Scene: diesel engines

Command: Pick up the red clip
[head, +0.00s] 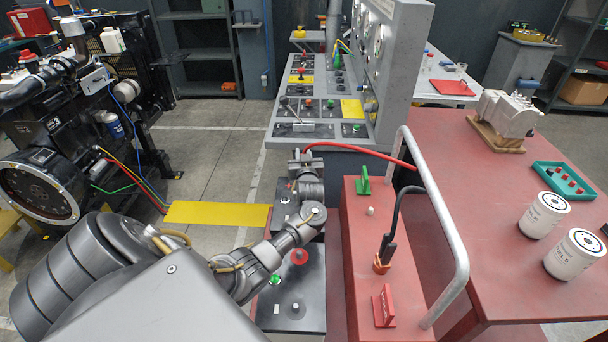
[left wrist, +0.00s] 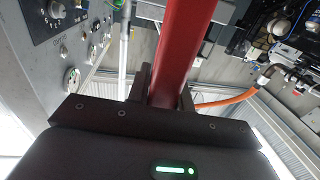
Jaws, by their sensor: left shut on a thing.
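In the head view the clip is hidden by the gripper, and a red cable (head: 362,150) runs right from the gripper tip. A red bracket (head: 384,307) and a green bracket (head: 363,181) stand on the red box (head: 358,235). My right gripper is not in view.
A metal rail (head: 440,215) arches over the red box, beside a black cable (head: 397,215). The grey control console (head: 305,105) stands ahead. A red table (head: 490,220) with two white filters (head: 543,215) is at right. The engine (head: 60,140) is at left.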

